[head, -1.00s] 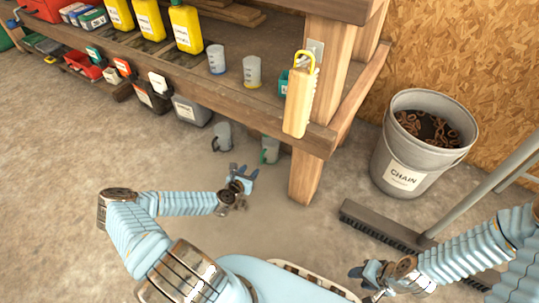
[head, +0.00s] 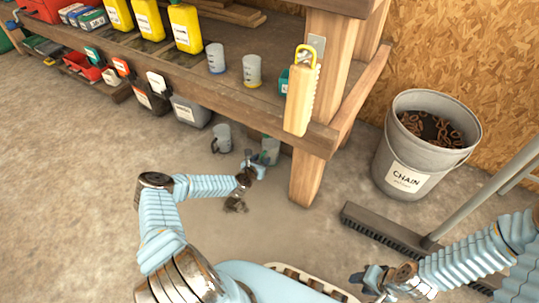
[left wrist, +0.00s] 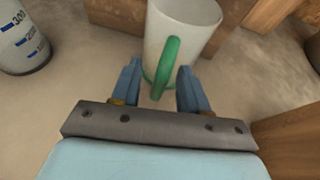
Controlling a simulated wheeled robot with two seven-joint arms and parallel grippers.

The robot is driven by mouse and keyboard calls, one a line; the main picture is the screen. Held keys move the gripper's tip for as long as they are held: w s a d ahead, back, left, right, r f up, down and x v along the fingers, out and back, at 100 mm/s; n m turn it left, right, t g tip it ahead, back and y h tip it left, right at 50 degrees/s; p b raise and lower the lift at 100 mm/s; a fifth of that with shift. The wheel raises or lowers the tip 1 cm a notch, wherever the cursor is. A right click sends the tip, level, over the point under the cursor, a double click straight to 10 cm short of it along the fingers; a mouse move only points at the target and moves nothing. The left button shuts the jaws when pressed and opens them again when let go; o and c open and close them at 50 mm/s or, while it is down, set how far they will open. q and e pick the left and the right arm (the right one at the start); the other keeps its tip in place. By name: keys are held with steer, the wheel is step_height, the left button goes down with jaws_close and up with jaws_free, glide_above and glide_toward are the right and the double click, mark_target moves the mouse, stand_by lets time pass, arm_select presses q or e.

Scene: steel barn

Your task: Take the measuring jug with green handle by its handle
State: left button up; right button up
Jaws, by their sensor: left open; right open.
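The measuring jug with green handle (head: 271,151) stands on the floor below the shelf, beside the wooden post. In the left wrist view the jug (left wrist: 185,22) is white, with its green handle (left wrist: 166,68) facing me. My left gripper (head: 256,166) is open at the jug; in the left wrist view its two fingers (left wrist: 158,92) stand on either side of the handle's lower part. I cannot tell whether they touch it. My right gripper (head: 370,278) is open and empty at the lower right, far from the jug.
A jug with a dark handle (head: 221,138) stands just left; its scale marks show in the left wrist view (left wrist: 22,38). The wooden post (head: 306,178) is close on the right. A chain bucket (head: 404,172) and a broom (head: 385,232) lie further right. Open floor is left.

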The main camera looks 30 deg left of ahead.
arm_select(q)
jaws_close()
